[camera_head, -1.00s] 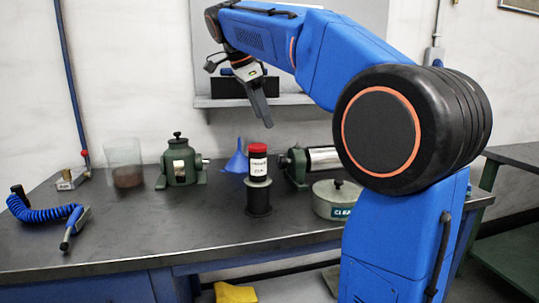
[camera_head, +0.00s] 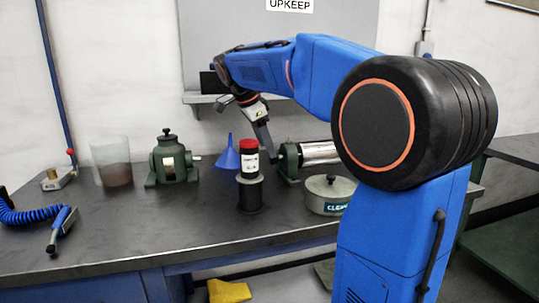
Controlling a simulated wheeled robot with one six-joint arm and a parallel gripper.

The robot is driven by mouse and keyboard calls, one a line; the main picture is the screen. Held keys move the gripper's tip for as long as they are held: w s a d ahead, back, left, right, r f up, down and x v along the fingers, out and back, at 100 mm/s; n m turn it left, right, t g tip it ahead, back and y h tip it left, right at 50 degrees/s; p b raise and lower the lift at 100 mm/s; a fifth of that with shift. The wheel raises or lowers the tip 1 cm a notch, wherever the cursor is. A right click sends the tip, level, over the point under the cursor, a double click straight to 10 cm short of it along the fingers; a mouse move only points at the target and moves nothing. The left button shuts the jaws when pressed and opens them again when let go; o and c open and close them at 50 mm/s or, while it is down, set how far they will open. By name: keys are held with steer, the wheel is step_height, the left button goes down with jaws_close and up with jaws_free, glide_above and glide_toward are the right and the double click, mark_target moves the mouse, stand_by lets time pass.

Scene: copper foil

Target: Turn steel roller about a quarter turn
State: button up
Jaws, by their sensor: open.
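The steel roller (camera_head: 320,152) is a shiny cylinder lying sideways in a dark green stand (camera_head: 289,160) at the back right of the bench. Its right end is hidden behind my arm. My gripper (camera_head: 269,155) points down just left of the roller's stand, behind the red-capped bottle. It is open and nothing shows between its fingers. At this size I cannot tell whether it touches the stand.
A red-capped bottle (camera_head: 249,157) stands on a dark spool-like stand (camera_head: 250,193) in front of my gripper. A lidded pot (camera_head: 329,195), blue funnel (camera_head: 228,157), green machine (camera_head: 171,160) and clear beaker (camera_head: 113,162) share the bench. The bench (camera_head: 150,225) is clear at front centre.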

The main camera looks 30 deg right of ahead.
steer(key=shift+x, duration=2.25)
steer(key=c, duration=1.1)
